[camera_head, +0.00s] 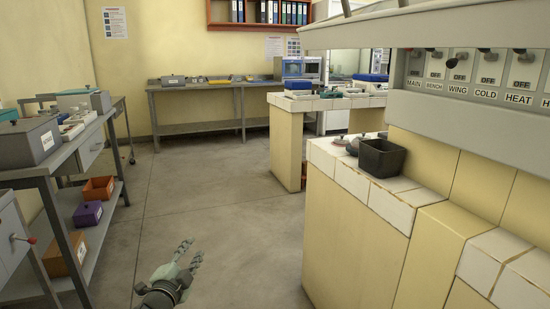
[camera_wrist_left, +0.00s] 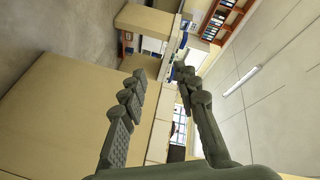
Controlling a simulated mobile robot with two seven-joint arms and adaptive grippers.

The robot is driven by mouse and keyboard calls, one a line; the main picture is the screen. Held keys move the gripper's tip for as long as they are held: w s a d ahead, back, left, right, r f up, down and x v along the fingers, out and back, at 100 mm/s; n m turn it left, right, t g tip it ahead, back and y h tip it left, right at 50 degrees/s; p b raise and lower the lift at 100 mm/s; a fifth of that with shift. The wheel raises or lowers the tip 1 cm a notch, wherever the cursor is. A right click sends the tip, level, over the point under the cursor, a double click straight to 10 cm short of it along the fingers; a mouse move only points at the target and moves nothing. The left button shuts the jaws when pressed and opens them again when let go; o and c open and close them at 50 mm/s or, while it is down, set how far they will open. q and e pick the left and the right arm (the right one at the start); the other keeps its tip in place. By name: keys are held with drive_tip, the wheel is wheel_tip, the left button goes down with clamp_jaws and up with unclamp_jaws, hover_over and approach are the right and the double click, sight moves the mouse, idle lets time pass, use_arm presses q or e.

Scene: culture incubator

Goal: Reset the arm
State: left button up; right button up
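My left gripper (camera_head: 192,250) is low in the head view, out over the bare floor, with its fingers pointing up and to the right in the picture. In the left wrist view my left gripper (camera_wrist_left: 161,76) shows its two jointed grey fingers apart, with nothing between them. It touches no object that I can see. My right gripper is in neither view.
A grey trolley (camera_head: 62,158) with boxes stands at the left. At the right is a tiled counter (camera_head: 352,182) with a black bin (camera_head: 382,158), below a switch panel (camera_head: 478,70). The floor (camera_head: 220,205) between them is clear.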

use_arm(q)
drive_tip(key=s+a+f+n+g+y, duration=0.1)
drive_tip(key=s+a+f+n+g, duration=0.1)
drive_tip(key=s+f, duration=0.55)
drive_tip(key=s+a+f+n+g+y, duration=0.1)
drive_tip(key=s+f+n+g, duration=0.25)
drive_tip(key=f, duration=0.65)
drive_tip(key=s+f+n+g, duration=0.2)
drive_tip(key=s+f, duration=0.4)
drive_tip(key=s, duration=0.5)
drive_tip(key=s+a+f+n+g, duration=0.1)
drive_tip(key=s+f+n+g, duration=0.1)
drive_tip(key=s+f+g, duration=0.2)
drive_tip(key=s+a+f+n+g, duration=0.1)
drive_tip(key=s+f+n+g, duration=0.1)
drive_tip(key=s+f, duration=0.8)
drive_tip(key=s+g, duration=0.1)
drive_tip(key=s, duration=0.8)
drive_tip(key=shift+a+f+y, duration=0.2)
drive_tip(key=shift+f+y, duration=0.05)
drive_tip(key=shift+y, duration=0.15)
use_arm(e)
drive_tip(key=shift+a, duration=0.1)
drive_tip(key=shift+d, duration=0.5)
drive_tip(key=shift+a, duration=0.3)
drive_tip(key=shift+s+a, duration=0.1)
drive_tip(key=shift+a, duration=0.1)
